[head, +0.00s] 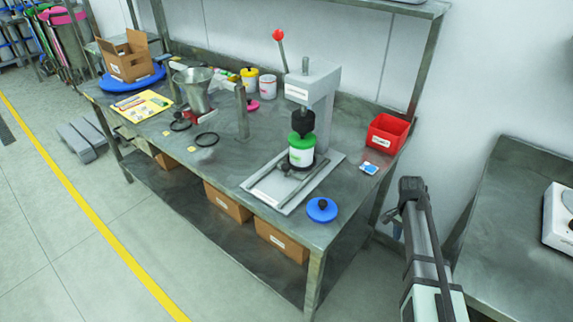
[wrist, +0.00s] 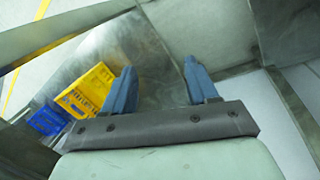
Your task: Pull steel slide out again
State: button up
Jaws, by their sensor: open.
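I cannot single out the steel slide for certain. A bench press (head: 318,88) with a red-knobbed lever stands on the steel bench, with a pale base plate (head: 270,190) and bars on it. A white pot with a green lid (head: 301,150) stands on that base, under the black press head. A steel funnel (head: 195,90) stands farther left on the bench. In the wrist view my gripper (wrist: 160,68) is open, its two blue fingers apart with nothing between them. In the head view my arm rises right of the bench, apart from the press; the fingers cannot be made out there.
A red bin (head: 387,134) stands at the bench's right end, and a blue knobbed lid (head: 322,209) lies at the front right corner. Cardboard boxes (head: 228,201) sit below. The wrist view shows a yellow crate (wrist: 88,90) and a blue crate (wrist: 47,120).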

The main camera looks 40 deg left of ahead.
notch_tip(320, 180, up, 8)
jog(key=m, duration=0.2)
jog(key=s+a+r+t, duration=0.1)
jog(key=a+r, duration=0.2)
jog(key=a, duration=0.2)
jog(key=s+a+r+n+t, duration=0.1)
jog(key=a+r, duration=0.3)
jog(key=a, duration=0.2)
jog(key=s+a+r+n, duration=0.1)
jog(key=s+a+r, duration=0.1)
jog(key=a, duration=0.4)
jog(key=shift+r+t, duration=0.4)
jog(key=shift+r, duration=0.45)
jog(key=s+a+r+n+t+y, duration=0.1)
jog(key=s+a+r, duration=0.2)
jog(key=a, duration=0.3)
jog(key=s+a+r+n+y, duration=0.1)
jog(key=s+a+r, duration=0.15)
jog(key=a, duration=0.35)
jog(key=g+y, duration=0.2)
jog(key=y, duration=0.1)
send_near(287, 165)
jog(key=x, duration=0.9)
jog(key=shift+a+f, duration=0.15)
jog(key=shift+f, duration=0.2)
jog(key=shift+c, duration=0.3)
grip_shut()
